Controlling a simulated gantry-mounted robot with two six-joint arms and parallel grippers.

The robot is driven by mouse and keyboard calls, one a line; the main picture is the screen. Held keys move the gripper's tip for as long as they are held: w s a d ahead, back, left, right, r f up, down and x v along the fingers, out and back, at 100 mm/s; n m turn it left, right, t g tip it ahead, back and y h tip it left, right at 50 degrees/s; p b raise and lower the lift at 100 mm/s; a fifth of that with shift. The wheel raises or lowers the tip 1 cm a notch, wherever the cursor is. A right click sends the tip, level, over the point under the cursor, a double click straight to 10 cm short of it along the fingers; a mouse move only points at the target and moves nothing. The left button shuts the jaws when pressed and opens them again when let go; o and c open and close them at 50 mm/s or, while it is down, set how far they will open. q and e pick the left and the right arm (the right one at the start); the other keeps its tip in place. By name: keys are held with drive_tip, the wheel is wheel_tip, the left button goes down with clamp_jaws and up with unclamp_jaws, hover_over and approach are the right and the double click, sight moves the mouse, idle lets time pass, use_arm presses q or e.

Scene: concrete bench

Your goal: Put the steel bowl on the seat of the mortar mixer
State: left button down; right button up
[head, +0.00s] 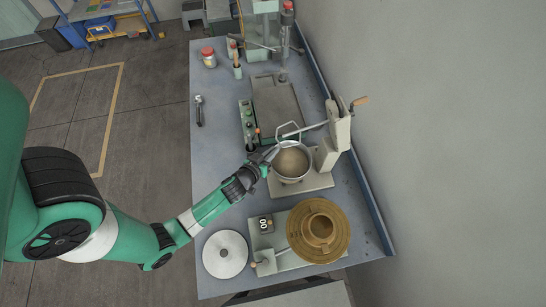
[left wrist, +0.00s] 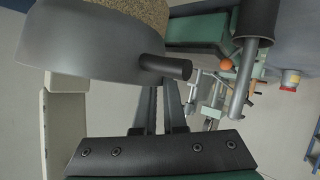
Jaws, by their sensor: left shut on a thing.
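The steel bowl (head: 292,161), with sandy material inside, is over the base of the mortar mixer (head: 318,183). I cannot tell whether it rests on the seat or hangs just above it. The mixer's head (head: 339,127) is tilted up, with its wire beater above the bowl's far side. My left gripper (head: 268,156) is at the bowl's left side, shut on its short dark handle. In the left wrist view the bowl (left wrist: 95,45) fills the upper left, its handle (left wrist: 165,67) at the fingertips (left wrist: 163,95). The seat is hidden under the bowl. My right gripper is not in view.
A round brown flow table (head: 328,228) with a ring stands in front of the mixer, beside a pale disc (head: 226,253). A flat grey machine with a control box (head: 247,125) lies behind. A wrench (head: 198,110) and a red-lidded jar (head: 208,58) lie left.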

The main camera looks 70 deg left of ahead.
use_arm(q)
drive_tip(key=f+b, duration=0.2)
drive_tip(key=f, duration=0.1)
drive_tip(key=shift+w+a+f, duration=0.1)
drive_tip(key=shift+w+f, duration=0.05)
drive_tip(key=shift+w, duration=0.2)
drive_tip(key=shift+s+f, duration=0.1)
drive_tip(key=shift+f, duration=0.05)
drive_tip(key=c, duration=1)
unclamp_jaws()
drive_tip(key=b+v, duration=0.1)
drive_tip(key=v, duration=1.1)
